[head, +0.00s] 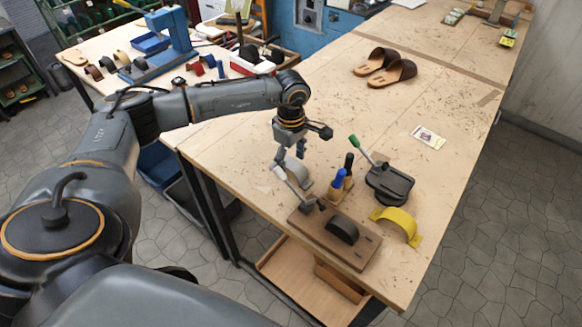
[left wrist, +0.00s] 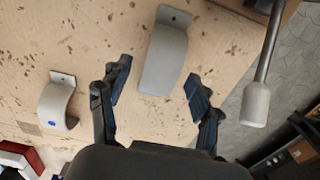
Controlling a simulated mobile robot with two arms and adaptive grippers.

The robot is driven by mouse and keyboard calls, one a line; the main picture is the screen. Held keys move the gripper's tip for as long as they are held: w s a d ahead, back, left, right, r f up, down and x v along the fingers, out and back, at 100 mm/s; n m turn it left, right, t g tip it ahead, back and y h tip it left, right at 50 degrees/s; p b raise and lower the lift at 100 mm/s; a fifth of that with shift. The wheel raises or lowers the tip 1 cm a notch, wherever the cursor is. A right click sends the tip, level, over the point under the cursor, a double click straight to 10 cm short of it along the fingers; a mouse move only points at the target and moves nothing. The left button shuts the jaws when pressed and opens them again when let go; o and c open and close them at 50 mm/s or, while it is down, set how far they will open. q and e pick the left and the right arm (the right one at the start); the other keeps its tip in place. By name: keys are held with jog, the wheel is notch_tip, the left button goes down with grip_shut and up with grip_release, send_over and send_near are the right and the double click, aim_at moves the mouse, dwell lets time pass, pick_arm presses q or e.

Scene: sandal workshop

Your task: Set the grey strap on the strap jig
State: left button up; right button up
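The grey strap (head: 299,172) is a curved band with a flat end tab, lying on the table beside the strap jig. It also shows in the left wrist view (left wrist: 166,52), ahead of and between the fingers. My left gripper (head: 294,152) points down above it, open and empty; its fingertips (left wrist: 157,86) are apart on either side of the strap's near end. The strap jig (head: 310,226) is a brown board with a black dome (head: 342,230) and a lever. The lever's grey grip (left wrist: 255,104) is right of the strap in the left wrist view.
A smaller grey band with a blue dot (left wrist: 57,104) lies left of the strap. A holder with blue and black handles (head: 341,181), a black press with a green lever (head: 389,183) and a yellow strap (head: 400,224) surround the jig. Sandals (head: 391,73) lie farther back; mid-table is mostly clear.

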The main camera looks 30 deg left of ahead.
pick_arm(q)
jog(key=c, duration=0.9)
